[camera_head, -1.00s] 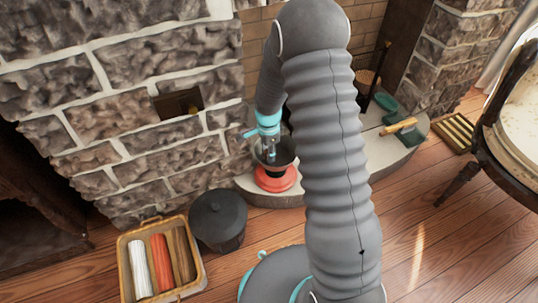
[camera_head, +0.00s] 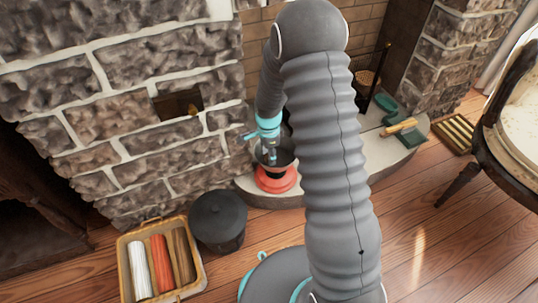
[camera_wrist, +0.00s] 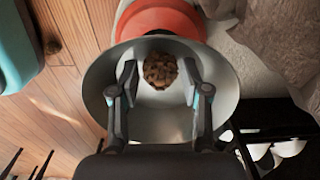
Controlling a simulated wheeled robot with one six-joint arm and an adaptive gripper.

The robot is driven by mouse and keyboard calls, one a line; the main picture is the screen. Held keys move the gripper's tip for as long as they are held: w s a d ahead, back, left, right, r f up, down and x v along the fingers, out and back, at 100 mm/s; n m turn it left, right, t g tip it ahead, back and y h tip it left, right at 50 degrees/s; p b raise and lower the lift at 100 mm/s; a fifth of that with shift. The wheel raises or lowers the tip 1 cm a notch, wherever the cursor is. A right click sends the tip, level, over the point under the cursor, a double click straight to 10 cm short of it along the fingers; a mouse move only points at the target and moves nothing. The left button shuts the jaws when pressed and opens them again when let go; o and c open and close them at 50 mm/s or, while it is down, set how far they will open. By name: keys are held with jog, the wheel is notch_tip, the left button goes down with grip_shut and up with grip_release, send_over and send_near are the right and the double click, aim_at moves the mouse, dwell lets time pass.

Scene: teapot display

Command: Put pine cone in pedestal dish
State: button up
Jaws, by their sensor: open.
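The pedestal dish (camera_head: 287,160) is a dark grey bowl above a round red base (camera_head: 276,181), on the pale hearth. In the wrist view the dish (camera_wrist: 160,122) fills the middle, with its red base at the top. The brown pine cone (camera_wrist: 160,70) shows inside the bowl's outline and appears to lie in it. My gripper (camera_head: 268,155) points down into the dish. In the wrist view my gripper (camera_wrist: 159,80) is open, one finger on either side of the pine cone, with gaps visible. The pine cone cannot be made out in the head view.
The stone fireplace wall (camera_head: 130,80) rises close behind the dish. A dark lidded pot (camera_head: 218,220) and a yellow tray of rolled cloths (camera_head: 203,280) stand on the floor at left. Green and wooden items (camera_head: 402,127) lie on the hearth at right. A chair (camera_head: 470,180) stands far right.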

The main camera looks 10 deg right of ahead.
jog(key=s+r+n+t+p, duration=0.1)
jog(key=s+r+n+p, duration=0.2)
jog(key=r, duration=1.8)
jog(key=s+d+r+n+t, duration=0.1)
jog(key=s+r+n, duration=0.3)
jog(key=s, duration=0.4)
jog(key=s+r+n+t+b, duration=0.1)
jog(key=s+r+n+t, duration=0.1)
jog(key=s+r+n, duration=0.2)
jog(key=s+d+r+n+t, duration=0.1)
jog(key=s+r+n, duration=0.3)
jog(key=s, duration=0.9)
jog(key=shift+d+r+n+t, duration=0.3)
jog(key=shift+d+r, duration=0.05)
jog(key=shift+r, duration=1.05)
jog(key=shift+c, duration=0.4)
